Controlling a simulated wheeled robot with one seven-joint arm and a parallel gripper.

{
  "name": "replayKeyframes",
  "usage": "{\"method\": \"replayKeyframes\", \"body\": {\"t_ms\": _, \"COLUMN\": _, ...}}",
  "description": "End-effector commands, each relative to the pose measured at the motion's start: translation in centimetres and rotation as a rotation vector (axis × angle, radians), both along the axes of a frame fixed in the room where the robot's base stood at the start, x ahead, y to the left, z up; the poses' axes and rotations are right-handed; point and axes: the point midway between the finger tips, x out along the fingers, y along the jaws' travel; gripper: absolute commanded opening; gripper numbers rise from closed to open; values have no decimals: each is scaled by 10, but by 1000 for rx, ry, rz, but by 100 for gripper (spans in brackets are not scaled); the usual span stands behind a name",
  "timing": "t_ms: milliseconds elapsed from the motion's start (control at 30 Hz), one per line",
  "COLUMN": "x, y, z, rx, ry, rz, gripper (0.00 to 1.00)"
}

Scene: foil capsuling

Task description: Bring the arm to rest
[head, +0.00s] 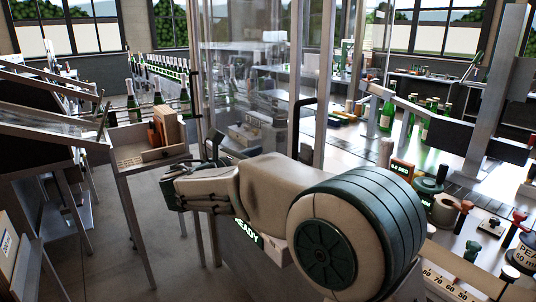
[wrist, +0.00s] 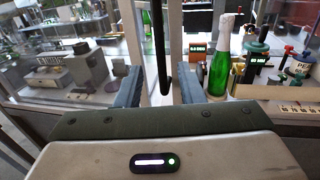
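My arm stretches across the lower middle of the head view, from the large green-ribbed joint at right to my gripper (head: 172,188) at its left end. In the wrist view my gripper (wrist: 158,90) shows two blue-grey fingers spread wide apart, with nothing clamped between them. A black upright handle (wrist: 158,45) on the clear guard door appears in the gap, seemingly beyond the fingertips; its exact distance is hard to tell. The same handle (head: 296,125) shows in the head view behind my arm.
A green bottle with a white top (wrist: 220,60) stands right of the fingers in the wrist view. A small stand with a wooden tray (head: 150,152) is left of my gripper. The bench (head: 455,215) at right holds knobs and gauges. Floor at lower left is partly clear.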

Motion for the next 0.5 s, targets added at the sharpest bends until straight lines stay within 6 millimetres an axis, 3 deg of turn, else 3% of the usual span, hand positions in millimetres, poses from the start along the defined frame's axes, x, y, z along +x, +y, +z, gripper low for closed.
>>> {"method": "replayKeyframes", "body": {"t_ms": 333, "x": -2, "y": -4, "z": -1, "rx": 13, "ry": 3, "rz": -7, "gripper": 35}}
{"method": "replayKeyframes", "body": {"t_ms": 433, "x": -7, "y": -26, "z": -7, "rx": 85, "ry": 14, "rz": -41, "gripper": 35}}
{"method": "replayKeyframes", "body": {"t_ms": 500, "x": -17, "y": -54, "z": -16, "rx": 183, "ry": 25, "rz": -91, "gripper": 35}}
